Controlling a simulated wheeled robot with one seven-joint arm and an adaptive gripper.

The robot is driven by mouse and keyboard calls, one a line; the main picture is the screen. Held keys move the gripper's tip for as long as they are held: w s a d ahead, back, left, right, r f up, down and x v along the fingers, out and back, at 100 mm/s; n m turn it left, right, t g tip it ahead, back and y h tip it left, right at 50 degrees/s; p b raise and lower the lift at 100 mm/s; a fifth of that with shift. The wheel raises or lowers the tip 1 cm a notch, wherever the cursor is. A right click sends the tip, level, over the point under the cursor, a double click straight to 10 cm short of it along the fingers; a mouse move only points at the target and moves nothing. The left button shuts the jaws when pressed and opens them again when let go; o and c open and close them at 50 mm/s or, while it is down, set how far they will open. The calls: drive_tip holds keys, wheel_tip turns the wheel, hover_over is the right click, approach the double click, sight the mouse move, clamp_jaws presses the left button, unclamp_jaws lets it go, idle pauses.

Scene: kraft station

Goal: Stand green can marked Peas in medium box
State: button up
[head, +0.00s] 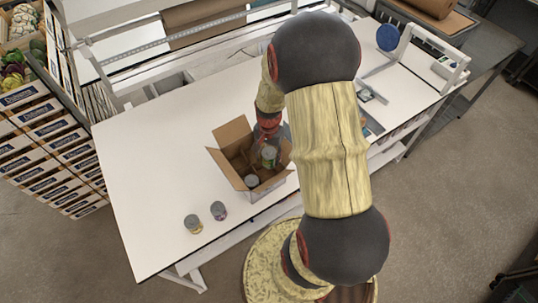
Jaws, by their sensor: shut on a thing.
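An open cardboard box (229,167) with its flaps folded out stands on the white table. My gripper (268,147) reaches down into the box from above and is shut on a can with a green label (269,157). The held can is at the right part of the box opening. I cannot tell whether it touches the box floor, and its marking is too small to read. Another can (251,181) stands inside the box near its front corner. My arm hides part of the box's right side.
Two more cans stand on the table left of the box: one with a yellowish label (193,224) and one with a dark label (218,211). The white table (150,165) is clear at the left. A tape dispenser-like device (388,38) stands at the far right.

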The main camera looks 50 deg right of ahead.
sight(269, 152)
drive_tip(key=shift+f+b, duration=3.85)
drive_tip(key=shift+f, duration=1.85)
drive_tip(key=o, duration=1.3)
drive_tip(key=shift+r+p, duration=5.35)
drive_tip(key=shift+r, duration=2.7)
